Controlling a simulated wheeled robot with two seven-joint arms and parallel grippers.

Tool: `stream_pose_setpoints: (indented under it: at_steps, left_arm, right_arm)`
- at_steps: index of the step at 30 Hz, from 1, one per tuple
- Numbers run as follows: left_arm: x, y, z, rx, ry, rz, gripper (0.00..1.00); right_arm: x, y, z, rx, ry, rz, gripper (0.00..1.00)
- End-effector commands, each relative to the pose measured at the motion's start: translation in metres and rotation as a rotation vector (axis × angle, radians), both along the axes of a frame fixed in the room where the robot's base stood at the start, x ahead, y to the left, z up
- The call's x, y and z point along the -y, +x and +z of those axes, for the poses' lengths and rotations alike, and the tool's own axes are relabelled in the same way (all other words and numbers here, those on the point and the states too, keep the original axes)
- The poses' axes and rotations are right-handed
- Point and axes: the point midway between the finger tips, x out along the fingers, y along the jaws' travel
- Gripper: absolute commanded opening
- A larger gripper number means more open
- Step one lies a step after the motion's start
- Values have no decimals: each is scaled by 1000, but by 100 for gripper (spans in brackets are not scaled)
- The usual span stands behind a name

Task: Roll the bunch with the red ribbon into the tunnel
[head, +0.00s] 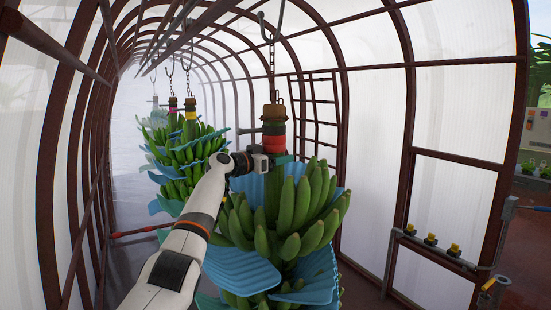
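The bunch with the red ribbon (273,142) is a large cluster of green bananas (290,215) with blue sheets between its layers. It hangs upright by a chain (271,62) from an overhead hook, in the middle of the head view. My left gripper (264,161) is at its stem, just below the red ribbon, and seems to touch it. The fingertips are partly hidden against the stem, so I cannot tell whether they are closed on it. The tunnel (135,95) has dark red arched ribs and pale translucent walls. My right gripper is not in view.
Other bunches hang farther back on the left, one with a yellow ribbon (190,115) and one with a pink ribbon (172,104). A ladder-like frame (317,105) stands behind at the right. A low rail with yellow-topped fittings (430,240) runs along the right wall.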

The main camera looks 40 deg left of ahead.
Motion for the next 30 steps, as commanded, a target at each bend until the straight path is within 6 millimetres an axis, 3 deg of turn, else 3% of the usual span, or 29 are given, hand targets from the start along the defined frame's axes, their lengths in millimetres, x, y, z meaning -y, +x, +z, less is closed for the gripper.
stream_pose_setpoints:
  at_steps: [11,14,21,30]
  left_arm:
    - [-4,-9,-4,1,4,3,73]
    - [-6,-22,-6,1,6,3,73]
    - [-16,-73,-7,2,7,4,73]
    - [-23,-114,-2,1,2,1,73]
  right_arm:
    - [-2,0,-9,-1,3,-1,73]
    - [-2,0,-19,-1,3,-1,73]
    - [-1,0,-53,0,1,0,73]
    - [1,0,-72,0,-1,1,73]
